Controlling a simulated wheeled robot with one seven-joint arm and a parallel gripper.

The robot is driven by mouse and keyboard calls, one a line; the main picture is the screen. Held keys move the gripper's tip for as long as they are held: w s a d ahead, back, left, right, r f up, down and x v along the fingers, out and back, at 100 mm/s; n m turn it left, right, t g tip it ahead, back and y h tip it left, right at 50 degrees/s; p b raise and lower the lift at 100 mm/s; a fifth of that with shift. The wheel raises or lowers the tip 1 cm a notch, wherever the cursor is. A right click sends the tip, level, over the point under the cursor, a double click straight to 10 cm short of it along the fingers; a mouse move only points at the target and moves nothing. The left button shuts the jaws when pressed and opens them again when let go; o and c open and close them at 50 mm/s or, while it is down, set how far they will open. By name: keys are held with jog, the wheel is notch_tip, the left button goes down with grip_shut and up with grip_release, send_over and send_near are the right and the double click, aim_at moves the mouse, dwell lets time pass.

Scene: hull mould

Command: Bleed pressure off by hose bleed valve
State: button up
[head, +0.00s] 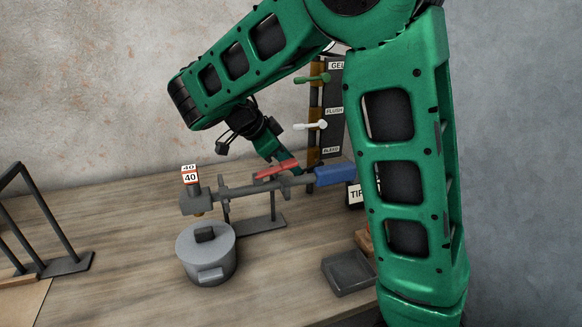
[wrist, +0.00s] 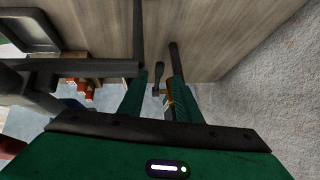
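My gripper (head: 279,158) hangs over the bench beside the valve board, its lower end by a red bar-like handle (head: 275,169) that lies across a grey horizontal pipe assembly on a stand. I cannot tell if they touch. In the wrist view the fingers of my gripper (wrist: 157,72) are spread, with a small dark piece (wrist: 158,87) showing between them. The valve board (head: 329,110) carries a green lever (head: 312,79) at GEL and a white lever (head: 311,125) at FLUSH. The BLEED label (head: 331,150) is the lowest; which handle belongs to it is unclear.
A blue grip (head: 335,175) continues the pipe to the right. A grey tray (head: 348,272) sits front right. A black frame (head: 45,230) is far left.

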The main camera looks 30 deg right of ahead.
jog(key=v, duration=0.7)
jog(key=shift+a+r, duration=0.2)
jog(key=shift+r, duration=0.1)
jog(key=shift+w, duration=0.1)
jog(key=shift+c, duration=0.7)
